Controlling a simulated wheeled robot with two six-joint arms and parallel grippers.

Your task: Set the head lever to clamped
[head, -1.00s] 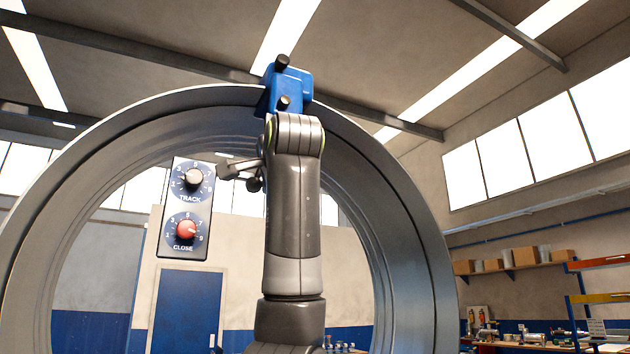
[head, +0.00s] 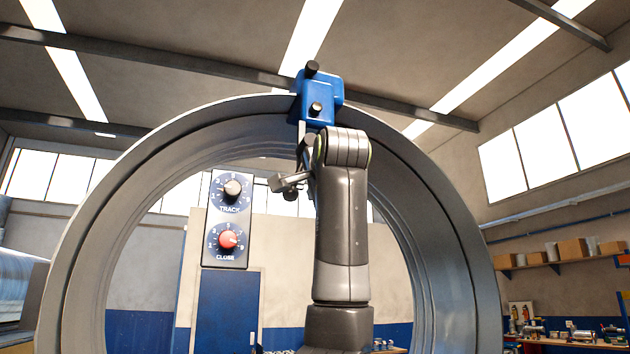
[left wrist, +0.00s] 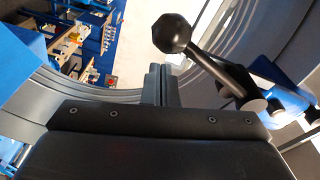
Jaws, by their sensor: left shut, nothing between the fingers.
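The head (head: 318,98) is a blue block with black knobs, mounted on top of the large grey ring. In the left wrist view, a dark lever (left wrist: 212,68) with a black faceted ball grip (left wrist: 173,32) slants from the upper middle down right to a round hub near the blue block (left wrist: 280,98). My left gripper (left wrist: 157,72) is shut and empty, left of the lever rod and below the ball, apparently apart from both. In the head view my left arm stands before the ring; the small grey parts at its left are too unclear to separate gripper from lever. My right gripper is not seen.
The large grey ring (head: 95,225) surrounds my arm in the head view. A panel (head: 227,215) with TRACK and CLOSE dials stands left of the arm. A blue door (head: 228,312) is behind. A shelf with boxes (head: 572,248) and benches are at the right.

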